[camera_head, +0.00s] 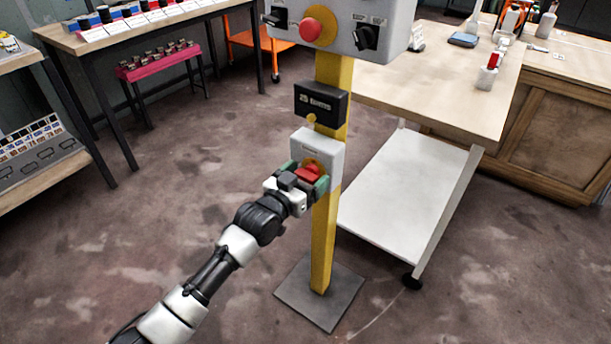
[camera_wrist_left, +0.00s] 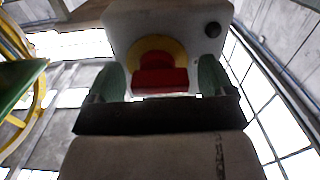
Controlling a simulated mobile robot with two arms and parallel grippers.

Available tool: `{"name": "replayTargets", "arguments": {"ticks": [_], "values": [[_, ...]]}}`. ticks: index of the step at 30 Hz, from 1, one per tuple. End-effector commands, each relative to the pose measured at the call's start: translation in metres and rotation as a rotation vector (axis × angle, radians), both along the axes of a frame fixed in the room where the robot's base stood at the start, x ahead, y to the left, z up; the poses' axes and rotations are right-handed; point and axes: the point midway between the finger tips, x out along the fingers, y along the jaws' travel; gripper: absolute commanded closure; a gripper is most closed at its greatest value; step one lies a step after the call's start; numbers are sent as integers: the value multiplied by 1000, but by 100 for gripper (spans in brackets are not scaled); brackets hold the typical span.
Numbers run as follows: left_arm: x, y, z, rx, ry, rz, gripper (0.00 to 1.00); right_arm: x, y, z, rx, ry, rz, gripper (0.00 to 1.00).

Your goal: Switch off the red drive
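A small white switch box (camera_head: 328,150) is fixed on a yellow post, with a red knob (camera_head: 308,173) on a round yellow plate. In the left wrist view the red knob (camera_wrist_left: 160,80) sits straight ahead, and a small black round part (camera_wrist_left: 212,29) is at the box's upper right. My left gripper (camera_head: 306,177) is at the front of this box. Its two green fingers stand on either side of the knob (camera_wrist_left: 165,80), with a visible gap to it on each side; I cannot tell their exact depth. My right gripper is not in view.
A grey control box (camera_head: 345,28) with a red mushroom button (camera_head: 310,29) and black switches tops the yellow post (camera_head: 323,245). A black labelled box (camera_head: 321,106) is below it. A white cart shelf (camera_head: 395,190) stands right of the post.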

Motion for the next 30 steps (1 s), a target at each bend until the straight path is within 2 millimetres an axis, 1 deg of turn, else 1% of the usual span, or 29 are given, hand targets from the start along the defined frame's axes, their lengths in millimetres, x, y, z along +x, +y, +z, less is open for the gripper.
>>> {"name": "replayTargets", "arguments": {"ticks": [7, 11, 13, 21, 27, 30], "values": [[0, 0, 1, 1, -2, 0, 17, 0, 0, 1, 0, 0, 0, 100], [-8, 6, 1, 1, -2, 0, 17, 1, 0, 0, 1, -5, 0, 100], [-17, 12, 1, 1, -1, 0, 17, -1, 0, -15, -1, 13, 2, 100], [-61, 45, 1, 4, 0, 0, 17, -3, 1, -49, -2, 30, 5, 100], [-82, 60, 0, 1, 0, 1, 17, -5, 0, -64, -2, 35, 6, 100], [-87, 63, 1, 1, -1, 0, 17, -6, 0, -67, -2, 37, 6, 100]]}}
